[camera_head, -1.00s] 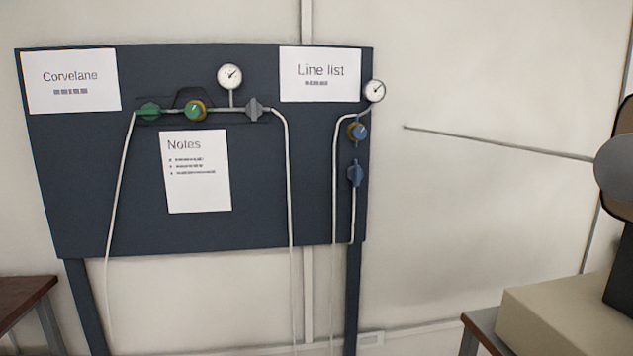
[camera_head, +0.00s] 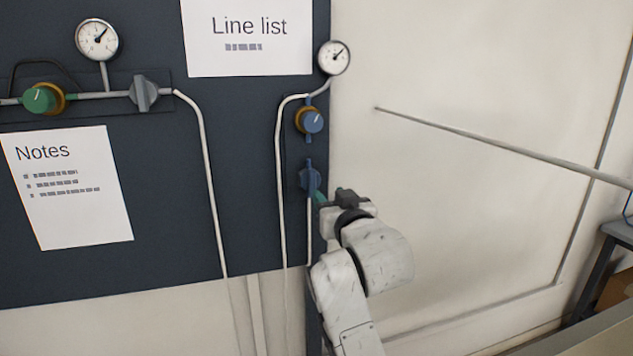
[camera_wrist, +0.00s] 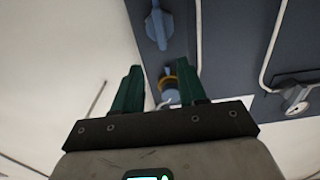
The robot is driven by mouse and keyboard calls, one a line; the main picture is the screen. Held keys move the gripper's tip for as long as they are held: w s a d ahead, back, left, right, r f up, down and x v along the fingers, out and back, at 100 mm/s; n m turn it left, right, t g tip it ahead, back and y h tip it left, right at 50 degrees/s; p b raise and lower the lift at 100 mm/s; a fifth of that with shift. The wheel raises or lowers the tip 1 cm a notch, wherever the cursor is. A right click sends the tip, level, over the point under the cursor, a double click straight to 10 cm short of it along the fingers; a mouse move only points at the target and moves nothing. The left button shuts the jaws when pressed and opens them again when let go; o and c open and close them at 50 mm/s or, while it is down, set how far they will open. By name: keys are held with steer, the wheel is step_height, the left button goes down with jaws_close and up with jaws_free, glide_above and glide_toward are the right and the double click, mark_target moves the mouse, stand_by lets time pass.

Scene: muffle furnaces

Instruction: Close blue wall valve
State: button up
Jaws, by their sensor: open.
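The blue wall valve (camera_head: 310,178) is on the right edge of the dark panel, below a blue regulator knob with a brass ring (camera_head: 310,121). Its handle looks roughly upright, in line with its pipe. In the wrist view the valve (camera_wrist: 158,26) is at the top, beyond my fingertips. My gripper (camera_head: 320,197) is just below and right of the valve in the head view, partly hidden by my wrist. In the wrist view its green fingers (camera_wrist: 160,72) are apart with nothing held; the regulator knob (camera_wrist: 170,88) shows between them. Contact with the valve cannot be told.
A gauge (camera_head: 334,57) sits above the regulator, and pale pipes (camera_head: 280,180) run down the panel (camera_head: 248,160). A grey valve (camera_head: 143,93) and green knob (camera_head: 39,99) are further left. A thin rod (camera_head: 480,138) crosses the clear wall at right.

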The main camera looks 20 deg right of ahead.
mark_target(313, 178)
steer(key=w+p, duration=0.1)
steer(key=w, duration=0.9)
steer(key=shift+w+a, duration=0.15)
steer(key=shift+w, duration=0.15)
jaws_close()
